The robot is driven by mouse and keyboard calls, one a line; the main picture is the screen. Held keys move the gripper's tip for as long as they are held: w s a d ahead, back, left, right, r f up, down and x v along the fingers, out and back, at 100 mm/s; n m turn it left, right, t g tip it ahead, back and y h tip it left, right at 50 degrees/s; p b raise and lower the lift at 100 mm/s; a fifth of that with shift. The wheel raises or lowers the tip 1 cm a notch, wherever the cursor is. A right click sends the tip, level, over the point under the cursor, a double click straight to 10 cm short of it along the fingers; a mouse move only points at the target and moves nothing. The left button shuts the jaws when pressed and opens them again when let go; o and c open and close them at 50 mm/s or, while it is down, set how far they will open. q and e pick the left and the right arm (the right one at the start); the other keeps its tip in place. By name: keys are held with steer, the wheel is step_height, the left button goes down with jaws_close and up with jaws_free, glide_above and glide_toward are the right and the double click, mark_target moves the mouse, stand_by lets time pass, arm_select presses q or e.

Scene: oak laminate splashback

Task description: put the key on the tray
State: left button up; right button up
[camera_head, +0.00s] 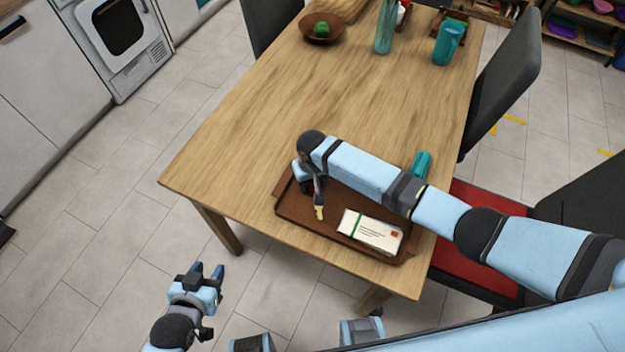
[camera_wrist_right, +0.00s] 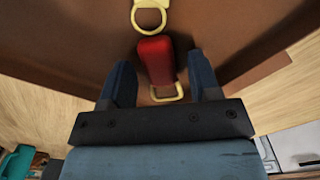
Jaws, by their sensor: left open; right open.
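The brown tray (camera_head: 290,208) lies near the front edge of the wooden table. The key, with gold metal parts (camera_head: 319,213), shows just below my right gripper (camera_head: 317,197), over the tray's left part. In the right wrist view the key's red tag (camera_wrist_right: 156,60) sits between the open fingers of my right gripper (camera_wrist_right: 158,68), with gaps on both sides. A gold ring (camera_wrist_right: 151,14) shows beyond the tag. I cannot tell whether the key fully rests on the tray. My left gripper (camera_head: 207,268) is open and empty above the floor, left of the table.
A stack of envelopes (camera_head: 370,232) with a green band lies on the tray's right part. A teal object (camera_head: 421,165) stands behind my right arm. A bowl (camera_head: 321,29) with a green item and a teal cup (camera_head: 448,43) are at the back. The table's middle is clear.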

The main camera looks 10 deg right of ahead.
step_height(320, 180, up, 12)
stand_by(0.4)
